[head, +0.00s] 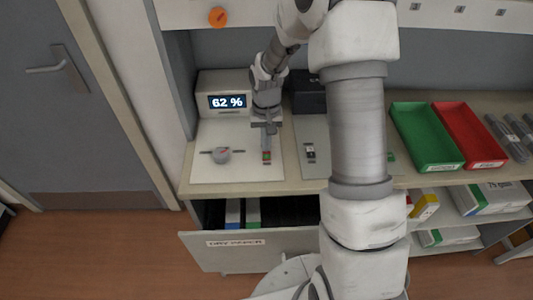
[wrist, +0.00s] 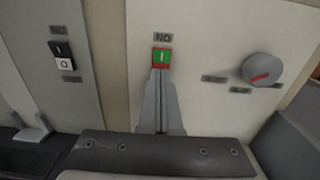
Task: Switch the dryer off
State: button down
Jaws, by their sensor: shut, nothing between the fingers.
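A white unit with a lit display reading "62 %" (head: 228,102) stands on the counter. Which unit is the dryer is not labelled legibly. On its pale panel (head: 210,175) is a small green and red switch (head: 267,156). In the wrist view the switch (wrist: 162,57) shows its green half marked "I" and a red edge, beneath an upside-down "ON" label. My gripper (head: 266,149) points down over this switch, shut and empty. In the wrist view its fingertips (wrist: 160,74) lie at the red edge and hide part of it; contact cannot be told.
A grey dial (head: 222,156) with a red mark is on the same panel. A black and white rocker switch (head: 310,150) is on the neighbouring panel. Green (head: 425,138) and red (head: 468,138) trays stand right. A drawer labelled "DRY PAPER" (head: 235,243) stands open below.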

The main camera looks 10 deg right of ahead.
jog(key=shift+f, duration=0.2)
jog(key=shift+r, duration=0.15)
jog(key=shift+r+p, duration=2.2)
jog(key=shift+r, duration=1.2)
jog(key=s+r+n+t, duration=0.1)
jog(key=s+r, duration=0.3)
jog(key=r, duration=0.4)
jog(key=s+r+t, duration=0.2)
jog(key=s+r, duration=0.2)
jog(key=r, duration=0.5)
jog(key=s+r+t, duration=0.1)
jog(key=s+r, duration=0.2)
jog(key=s, duration=0.4)
jog(key=s+r+n+t, duration=0.1)
jog(key=s+r, duration=0.2)
jog(key=s, duration=0.5)
jog(key=shift+s+r+t, duration=0.2)
jog(key=shift+r+t, duration=0.1)
jog(key=shift+r, duration=0.1)
